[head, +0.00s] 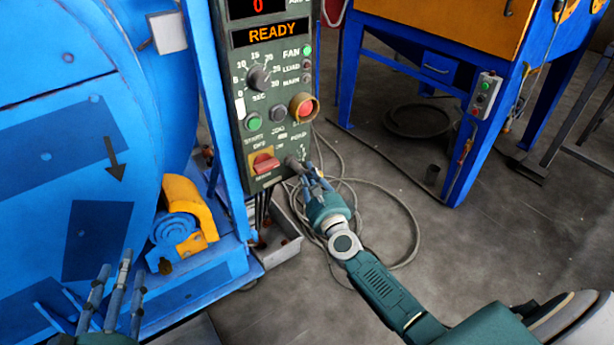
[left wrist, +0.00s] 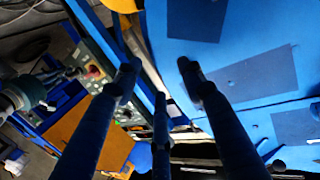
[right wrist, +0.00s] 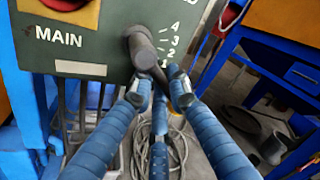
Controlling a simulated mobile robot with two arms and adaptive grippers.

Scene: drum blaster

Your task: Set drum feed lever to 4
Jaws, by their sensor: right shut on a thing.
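The drum feed lever (right wrist: 147,52) is a dark round-ended handle low on the control panel. It also shows in the head view (head: 292,162). Beside it is a white scale marked 1 to 4, with 4 at the top. The lever points down and right, near the 1 mark. My right gripper (right wrist: 158,88) is at the lever, its blue fingers closed in around the lever's end; the exact contact is hard to see. In the head view it is at the panel's lower right (head: 314,180). My left gripper (head: 108,285) is open and empty in front of the blue drum.
The green panel (head: 288,95) has a READY display, knob, buttons and a red MAIN switch (head: 265,163). The blue drum machine (head: 80,130) fills the left. Loose cable (head: 400,205) coils on the floor. A blue-legged cabinet (head: 440,65) stands behind right.

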